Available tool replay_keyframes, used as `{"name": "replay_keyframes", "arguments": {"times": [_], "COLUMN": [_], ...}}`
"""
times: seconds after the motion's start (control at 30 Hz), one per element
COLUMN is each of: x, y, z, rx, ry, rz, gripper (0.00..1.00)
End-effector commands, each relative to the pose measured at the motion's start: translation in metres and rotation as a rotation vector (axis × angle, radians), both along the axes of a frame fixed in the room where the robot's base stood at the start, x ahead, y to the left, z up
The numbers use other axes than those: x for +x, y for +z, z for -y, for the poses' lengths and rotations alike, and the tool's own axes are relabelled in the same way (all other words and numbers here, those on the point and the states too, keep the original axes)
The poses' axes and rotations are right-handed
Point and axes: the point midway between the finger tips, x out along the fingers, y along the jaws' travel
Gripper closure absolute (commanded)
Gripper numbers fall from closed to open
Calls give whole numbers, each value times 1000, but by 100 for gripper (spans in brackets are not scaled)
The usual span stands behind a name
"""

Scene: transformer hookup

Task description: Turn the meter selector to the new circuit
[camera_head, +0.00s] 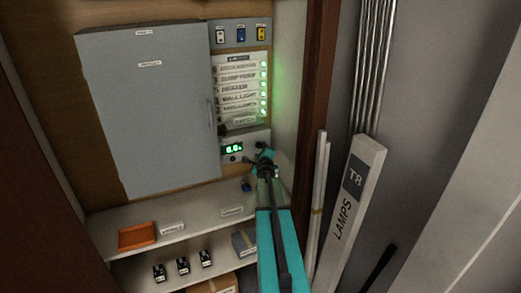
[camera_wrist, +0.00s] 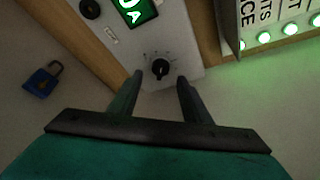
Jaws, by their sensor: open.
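The meter panel (camera_head: 240,146) is a pale plate with a green lit display, below the labelled circuit board in the head view. In the wrist view the meter panel (camera_wrist: 178,28) shows the selector (camera_wrist: 160,68), a round black knob with small marks around its upper side. My gripper (camera_wrist: 159,85) is open, with one finger on each side of the knob and apart from it. The knob looks free between the fingertips. In the head view my gripper (camera_head: 264,158) is at the panel's right end and hides most of the selector. The green display (camera_wrist: 135,10) is partly cut off.
A grey cabinet (camera_head: 150,105) fills the wall left of the panel. The circuit board (camera_head: 240,85) has several green lights. A blue padlock (camera_wrist: 42,80) is left of my gripper. A shelf (camera_head: 190,225) lies below. A lamp box (camera_head: 350,205) and tubes stand at right.

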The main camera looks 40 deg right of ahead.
Motion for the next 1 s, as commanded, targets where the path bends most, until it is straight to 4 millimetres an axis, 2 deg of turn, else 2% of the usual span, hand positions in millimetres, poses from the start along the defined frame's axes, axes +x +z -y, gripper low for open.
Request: {"name": "replay_keyframes", "arguments": {"times": [0.4,0.87,0.9,1.0], "x": [24,28,28,28], "y": [-7,-8,-8,-8], "z": [21,24,24,24], "rx": [1,1,1,1], "ry": [0,0,0,0], "rz": [1,1,1,1], "gripper": [56,56,58,75]}}
